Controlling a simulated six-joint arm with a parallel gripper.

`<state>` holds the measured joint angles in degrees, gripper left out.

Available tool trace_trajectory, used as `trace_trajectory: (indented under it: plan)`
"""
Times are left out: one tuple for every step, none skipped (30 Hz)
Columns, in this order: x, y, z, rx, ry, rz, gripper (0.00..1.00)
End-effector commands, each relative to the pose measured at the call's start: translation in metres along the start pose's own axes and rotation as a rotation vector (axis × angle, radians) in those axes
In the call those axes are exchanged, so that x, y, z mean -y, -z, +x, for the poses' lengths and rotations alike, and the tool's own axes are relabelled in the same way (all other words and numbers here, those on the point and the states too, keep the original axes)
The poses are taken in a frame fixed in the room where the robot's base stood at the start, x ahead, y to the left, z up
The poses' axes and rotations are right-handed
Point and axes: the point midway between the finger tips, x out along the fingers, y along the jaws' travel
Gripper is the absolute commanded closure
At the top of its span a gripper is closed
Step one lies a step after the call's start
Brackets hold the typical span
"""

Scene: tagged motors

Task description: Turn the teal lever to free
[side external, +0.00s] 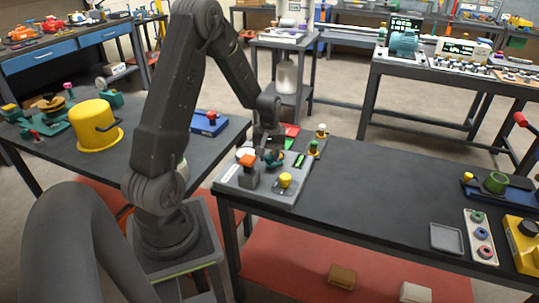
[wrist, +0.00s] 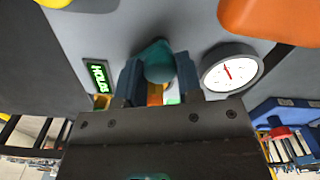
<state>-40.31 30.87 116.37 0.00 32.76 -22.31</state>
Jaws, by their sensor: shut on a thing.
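The teal lever (wrist: 156,60) stands on a grey panel box, with its rounded end between my two fingers in the wrist view. It also shows in the side external view (side external: 274,157), partly hidden by my wrist. My gripper (wrist: 157,78) is shut on the teal lever, one blue finger on each side. The grey panel (side external: 262,188) sits at the near left corner of the dark bench. A lit green display (wrist: 98,75) with small lettering I cannot read surely lies left of the lever. A white dial gauge (wrist: 230,72) with a red needle lies right of it.
On the panel are an orange-topped part (side external: 247,160) and a yellow knob (side external: 285,180), close to my gripper. Small yellow-and-green parts (side external: 314,148) stand behind the panel. The bench's middle is clear. A grey tray (side external: 446,252) lies far right.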

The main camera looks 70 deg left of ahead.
Motion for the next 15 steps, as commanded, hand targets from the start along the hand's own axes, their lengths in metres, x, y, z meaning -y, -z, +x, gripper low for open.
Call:
trace_trajectory:
  plan:
    - [-0.0002,0.0001,-0.0004,0.0,0.0,0.045,0.9]
    - [-0.0002,0.0001,-0.0004,0.0,0.0,0.074,0.9]
    - [-0.0002,0.0001,-0.0004,0.0,0.0,0.111,0.9]
    - [-0.0002,0.0001,-0.0004,0.0,0.0,0.14,0.9]
    - [-0.0002,0.0001,-0.0004,0.0,0.0,0.169,0.9]
    - [-0.0002,0.0001,-0.0004,0.0,0.0,0.206,0.9]
    - [-0.0002,0.0001,-0.0004,0.0,0.0,0.234,0.9]
    - [-0.0002,0.0001,-0.0004,0.0,0.0,0.263,0.9]
    - [-0.0002,0.0,-0.0004,0.0,0.0,0.299,0.9]
    - [-0.0002,0.0,-0.0004,0.0,0.0,0.326,0.9]
    - [-0.0002,0.0,-0.0004,0.0,0.0,0.353,0.9]
    - [-0.0002,0.0,-0.0004,0.0,0.0,0.387,0.9]
    - [-0.0002,0.0001,-0.0004,0.0,0.0,0.412,0.9]
    - [-0.0002,0.0,-0.0004,0.0,0.0,0.436,0.9]
    - [-0.0002,0.0,-0.0004,0.0,0.0,0.467,0.9]
